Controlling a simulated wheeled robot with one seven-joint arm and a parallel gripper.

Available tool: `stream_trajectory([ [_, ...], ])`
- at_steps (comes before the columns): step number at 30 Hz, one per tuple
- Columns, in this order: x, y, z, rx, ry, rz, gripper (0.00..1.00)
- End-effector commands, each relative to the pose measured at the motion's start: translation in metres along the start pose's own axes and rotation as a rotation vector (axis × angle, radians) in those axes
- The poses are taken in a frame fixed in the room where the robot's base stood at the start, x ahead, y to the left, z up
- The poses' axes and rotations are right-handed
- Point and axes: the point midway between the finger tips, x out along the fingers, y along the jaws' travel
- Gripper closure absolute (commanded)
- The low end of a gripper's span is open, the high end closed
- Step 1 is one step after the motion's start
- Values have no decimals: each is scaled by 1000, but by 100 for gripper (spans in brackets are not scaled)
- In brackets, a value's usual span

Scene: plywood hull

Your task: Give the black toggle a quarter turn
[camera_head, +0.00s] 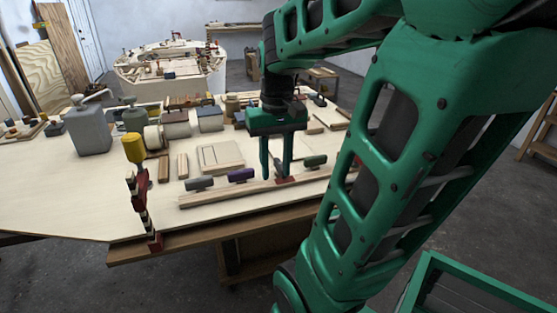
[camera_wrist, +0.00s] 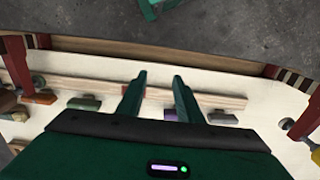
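A row of small toggle-like blocks lies along a long pale wooden strip (camera_head: 230,193) near the table's front edge. The darkest is a charcoal block (camera_head: 199,184) at the left end, the likeliest black toggle; it also shows in the wrist view (camera_wrist: 222,118), right of my fingers. A purple block (camera_head: 240,174) is beside it, and a dark green block (camera_head: 315,161) lies farther right. My gripper (camera_head: 277,178) points down over the strip between the purple and green blocks. In the wrist view its fingers (camera_wrist: 159,78) are apart with nothing held between them.
A red piece (camera_head: 286,180) is at the strip by my fingertips. A red-and-dark clamp with a yellow handle (camera_head: 133,148) stands up at the front edge. Flat wooden pieces (camera_head: 220,156), grey containers (camera_head: 88,130) and other blocks crowd behind.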

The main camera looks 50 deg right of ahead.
Motion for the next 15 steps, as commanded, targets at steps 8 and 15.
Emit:
stream_trajectory([
  [8,-37,40,-96,-4,0,5,67],
  [15,-39,54,-118,-13,-1,6,67],
])
